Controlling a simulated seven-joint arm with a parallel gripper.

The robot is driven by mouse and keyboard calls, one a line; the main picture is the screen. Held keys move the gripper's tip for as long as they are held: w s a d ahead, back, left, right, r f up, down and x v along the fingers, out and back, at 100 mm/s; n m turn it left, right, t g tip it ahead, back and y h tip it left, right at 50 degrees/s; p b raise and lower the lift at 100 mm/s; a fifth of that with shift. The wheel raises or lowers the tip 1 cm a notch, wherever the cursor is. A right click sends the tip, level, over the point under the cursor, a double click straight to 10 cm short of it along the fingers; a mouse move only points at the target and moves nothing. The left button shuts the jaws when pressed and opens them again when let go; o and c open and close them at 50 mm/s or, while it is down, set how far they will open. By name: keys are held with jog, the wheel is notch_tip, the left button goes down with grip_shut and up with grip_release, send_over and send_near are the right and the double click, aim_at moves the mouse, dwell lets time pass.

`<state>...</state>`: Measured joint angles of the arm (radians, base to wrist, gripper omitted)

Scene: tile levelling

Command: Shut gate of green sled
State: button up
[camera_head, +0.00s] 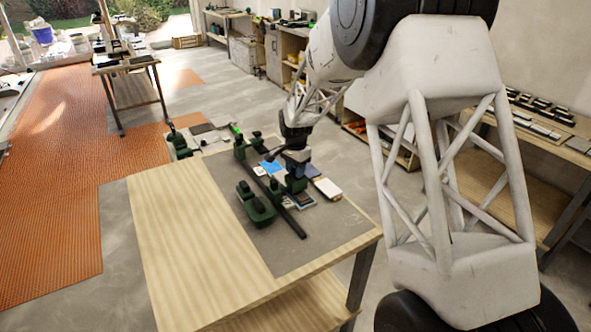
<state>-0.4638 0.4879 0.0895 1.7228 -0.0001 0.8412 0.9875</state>
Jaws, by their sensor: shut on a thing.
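A dark green sled (257,207) sits on the grey mat on the wooden table, along a long black rail (284,215). My gripper (296,165) is low over the right side of the sled assembly, at a dark green upright part (296,184). It is shut on a dark part there. The fingertips are small and dark, so I cannot tell exactly which part is between them. The gate cannot be made out separately, nor whether it is open or shut.
A blue piece (272,168) and a pale block (327,188) lie close to the gripper on the grey mat (325,235). The table's wooden left part (175,235) is bare. More benches stand behind and at right.

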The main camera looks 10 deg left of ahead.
jog(key=shift+n, duration=0.4)
jog(key=n, duration=0.8)
jog(key=shift+n, duration=0.3)
jog(key=n, duration=0.4)
jog(key=shift+d+n, duration=0.1)
jog(key=shift+n, duration=2.2)
jog(key=shift+r, duration=0.1)
jog(key=o, duration=0.9)
jog(key=shift+o, duration=0.2)
